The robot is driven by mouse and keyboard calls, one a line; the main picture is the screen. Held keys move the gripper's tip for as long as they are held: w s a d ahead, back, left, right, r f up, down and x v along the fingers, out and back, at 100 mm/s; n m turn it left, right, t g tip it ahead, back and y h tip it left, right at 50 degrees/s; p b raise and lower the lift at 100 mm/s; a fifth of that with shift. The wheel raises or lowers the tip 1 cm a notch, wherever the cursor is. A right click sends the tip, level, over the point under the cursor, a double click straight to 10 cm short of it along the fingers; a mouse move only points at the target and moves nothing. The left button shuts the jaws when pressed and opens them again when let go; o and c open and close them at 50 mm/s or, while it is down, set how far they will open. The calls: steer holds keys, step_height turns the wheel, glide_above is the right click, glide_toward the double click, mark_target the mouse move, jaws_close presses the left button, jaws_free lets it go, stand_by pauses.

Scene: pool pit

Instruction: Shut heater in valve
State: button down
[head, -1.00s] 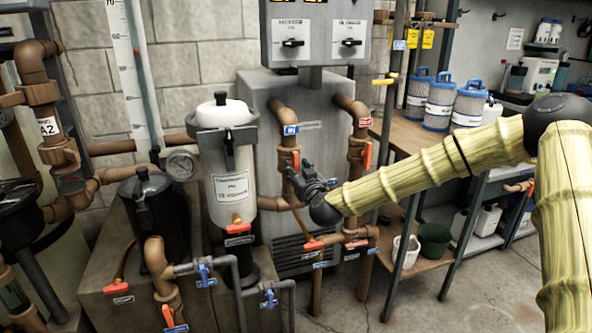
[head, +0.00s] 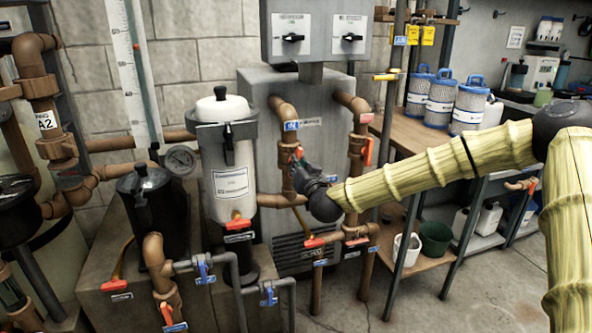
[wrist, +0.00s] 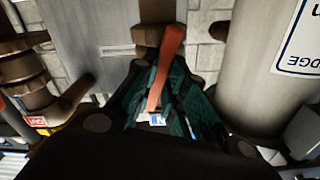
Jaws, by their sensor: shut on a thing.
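The heater in valve has an orange lever handle (head: 298,153) on the left copper pipe of the grey heater (head: 258,105), just below a blue IN label (head: 291,126). My gripper (head: 299,168) is at this pipe in the head view and hides much of the valve body. In the wrist view the orange handle (wrist: 169,55) runs lengthwise between the dark green finger pads of my gripper (wrist: 155,105). The fingers are shut on the handle. Its wide end sticks out past them.
The right heater pipe (head: 358,165) carries another orange handle close to my gripper. Below are low pipes with an orange handle (head: 314,242). A white filter canister (head: 231,180) stands to the left. A shelf with blue-topped cartridges (head: 441,100) is at right.

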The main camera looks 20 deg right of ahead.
steer(key=shift+d+m+b, duration=0.1)
steer(key=shift+m+b, duration=4.4)
steer(key=shift+m, duration=2.9)
steer(key=c, duration=1.4)
jaws_free()
steer(key=shift+o, duration=0.2)
steer(key=s, duration=0.7)
steer(key=shift+p, duration=0.4)
